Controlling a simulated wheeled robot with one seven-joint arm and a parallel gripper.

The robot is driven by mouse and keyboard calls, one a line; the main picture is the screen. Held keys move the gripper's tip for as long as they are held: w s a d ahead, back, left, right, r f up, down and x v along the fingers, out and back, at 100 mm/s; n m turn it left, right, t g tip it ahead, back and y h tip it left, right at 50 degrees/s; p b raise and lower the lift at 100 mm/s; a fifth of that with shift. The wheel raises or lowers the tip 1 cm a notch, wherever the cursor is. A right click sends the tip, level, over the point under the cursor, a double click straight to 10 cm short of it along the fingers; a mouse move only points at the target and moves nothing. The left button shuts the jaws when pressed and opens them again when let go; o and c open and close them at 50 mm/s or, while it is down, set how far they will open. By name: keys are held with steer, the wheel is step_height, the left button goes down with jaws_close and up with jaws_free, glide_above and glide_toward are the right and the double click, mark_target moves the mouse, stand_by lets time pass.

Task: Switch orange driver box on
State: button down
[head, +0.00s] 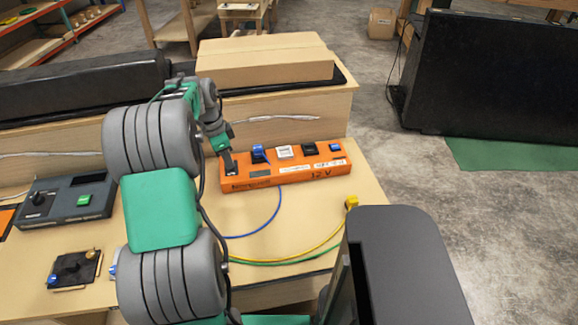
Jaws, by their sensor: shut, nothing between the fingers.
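The orange driver box (292,178) lies on the wooden bench, labelled "12 V" on its front. Along its top are a blue connector (259,153), a white part (284,152), a black part (309,149) and another blue part (335,148). My gripper (229,165) is shut and empty at the left end of the box, pointing down at its top. Its fingertips are at or just above a dark part there. I cannot tell whether they touch it, and the gripper hides that part.
A grey console (68,200) with a green button stands at the left. A small black module (74,270) is at the front left. Blue, yellow and green cables (285,260) cross the bench front. A cardboard box (263,60) stands behind on the raised shelf.

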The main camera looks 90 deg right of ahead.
steer(key=shift+f+b, duration=0.75)
steer(key=shift+f, duration=0.25)
steer(key=shift+d, duration=0.15)
steer(key=shift+w+d+p, duration=0.25)
steer(key=shift+d+p, duration=0.2)
steer(key=shift+d, duration=0.6)
steer(key=shift+r, duration=0.1)
step_height(320, 180, up, 7)
steer(key=p, duration=0.3)
steer(key=shift+a+p, duration=0.4)
steer(key=shift+a, duration=0.05)
steer(key=shift+s, duration=0.1)
